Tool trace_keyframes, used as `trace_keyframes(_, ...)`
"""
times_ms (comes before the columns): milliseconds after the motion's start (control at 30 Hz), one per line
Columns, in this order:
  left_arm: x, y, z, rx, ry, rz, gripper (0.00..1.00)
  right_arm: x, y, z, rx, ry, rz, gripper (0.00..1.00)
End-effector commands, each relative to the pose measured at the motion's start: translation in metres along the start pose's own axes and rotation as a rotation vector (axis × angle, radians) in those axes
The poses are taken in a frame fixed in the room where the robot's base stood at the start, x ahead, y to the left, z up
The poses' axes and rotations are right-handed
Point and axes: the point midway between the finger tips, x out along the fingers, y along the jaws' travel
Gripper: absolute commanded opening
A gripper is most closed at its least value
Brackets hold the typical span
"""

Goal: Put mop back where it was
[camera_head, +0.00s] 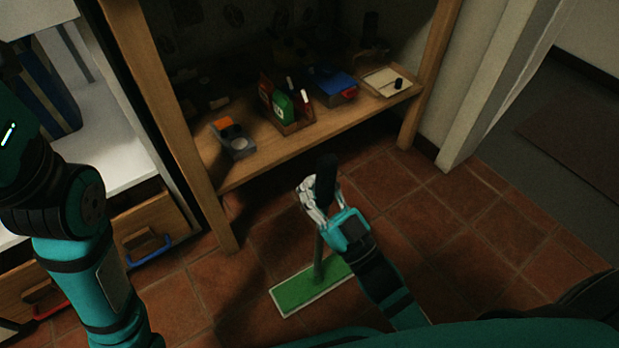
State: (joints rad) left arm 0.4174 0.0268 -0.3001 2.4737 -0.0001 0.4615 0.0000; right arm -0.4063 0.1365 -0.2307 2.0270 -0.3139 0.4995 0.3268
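The mop has a flat green head with a pale edge (296,293), low over or on the tiled floor; I cannot tell if it touches. Its grey pole rises to a thick black handle (326,178). My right gripper (314,198) is at the upper pole, just below or around the black handle, with its pale fingers closed about it. The mop stands nearly upright in front of the wooden shelf. My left arm (75,225) comes in at the left, and its gripper is outside the picture.
A wooden shelf (290,146) holds a green and red box set (283,107), a blue box (335,84), a tray (388,82) and a grey item (236,141). Open wooden drawers (148,226) jut out at the left. Tiled floor (470,235) is clear at the right, near a doorway.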

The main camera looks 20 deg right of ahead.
Motion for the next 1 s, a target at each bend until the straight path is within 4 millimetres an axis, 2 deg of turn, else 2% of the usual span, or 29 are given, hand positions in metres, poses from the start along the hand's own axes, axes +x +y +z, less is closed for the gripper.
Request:
trace_keyframes(233, 0.0001, 0.0002, -0.0002, 0.000, 0.001, 0.001, 0.00, -0.0006, 0.0001, 0.0014, 0.000, -0.001, 0.000, 0.02)
trace_keyframes(467, 0.0001, 0.0003, -0.0004, 0.000, 0.002, 0.001, 0.00, -0.0006, 0.0002, 0.0015, 0.000, -0.001, 0.000, 0.32)
trace_keyframes(533, 0.0001, 0.0003, -0.0004, 0.000, 0.002, 0.001, 0.00, -0.0006, 0.0002, 0.0015, 0.000, -0.001, 0.000, 0.35)
trace_keyframes(1000, -0.0001, 0.0002, -0.0002, -0.001, 0.001, 0.000, 0.00, 0.0000, 0.0002, 0.0006, 0.000, 0.000, 0.000, 0.36)
